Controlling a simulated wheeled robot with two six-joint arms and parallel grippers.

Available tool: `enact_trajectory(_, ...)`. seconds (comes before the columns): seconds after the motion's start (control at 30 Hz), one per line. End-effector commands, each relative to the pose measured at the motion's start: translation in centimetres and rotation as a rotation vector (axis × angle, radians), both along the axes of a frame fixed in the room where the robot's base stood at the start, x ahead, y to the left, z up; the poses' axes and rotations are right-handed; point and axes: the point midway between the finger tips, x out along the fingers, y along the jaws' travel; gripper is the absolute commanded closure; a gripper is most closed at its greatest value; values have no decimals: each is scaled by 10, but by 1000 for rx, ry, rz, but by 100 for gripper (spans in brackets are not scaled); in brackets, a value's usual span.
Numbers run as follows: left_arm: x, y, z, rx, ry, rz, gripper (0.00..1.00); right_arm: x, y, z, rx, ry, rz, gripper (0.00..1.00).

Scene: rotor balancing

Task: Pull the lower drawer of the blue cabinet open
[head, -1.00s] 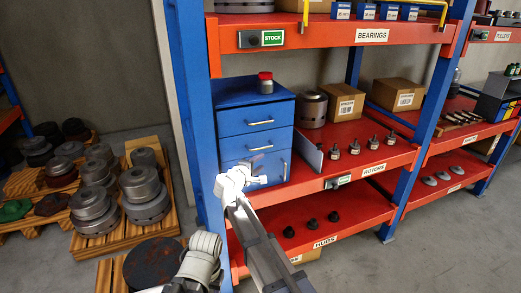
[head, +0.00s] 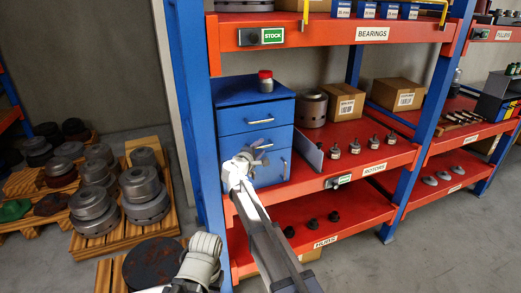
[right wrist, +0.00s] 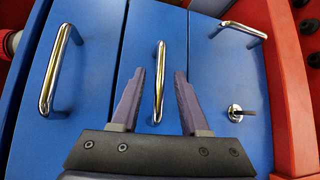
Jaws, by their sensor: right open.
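The blue cabinet (head: 228,122) stands on the middle shelf. It has an upper drawer (head: 240,117), a lower drawer (head: 228,147) and a front with an upright handle below. My right gripper (head: 262,152) is at the lower drawer and partly hides it. In the right wrist view the cabinet appears turned sideways. The lower drawer's chrome handle (right wrist: 158,85) lies between the two open fingers of my right gripper (right wrist: 158,75), with a gap on each side. The drawers look shut. My left gripper is not in view.
The lowest front has a handle (right wrist: 242,32) and a lock with a key (right wrist: 240,113). A red-lidded jar (head: 265,81) stands on the cabinet. A blue rack post (head: 192,130) is close on the left. A grey panel (head: 308,150) stands to the right.

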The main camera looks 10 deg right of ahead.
Motion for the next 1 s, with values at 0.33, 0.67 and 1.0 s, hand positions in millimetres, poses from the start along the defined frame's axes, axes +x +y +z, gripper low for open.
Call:
enact_trajectory(0.33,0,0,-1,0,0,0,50,5,-4,-1,0,0,1,59)
enact_trajectory(0.67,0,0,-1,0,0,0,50,5,-3,-1,0,0,1,96)
enact_trajectory(1.0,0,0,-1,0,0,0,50,5,-3,-1,1,1,1,100)
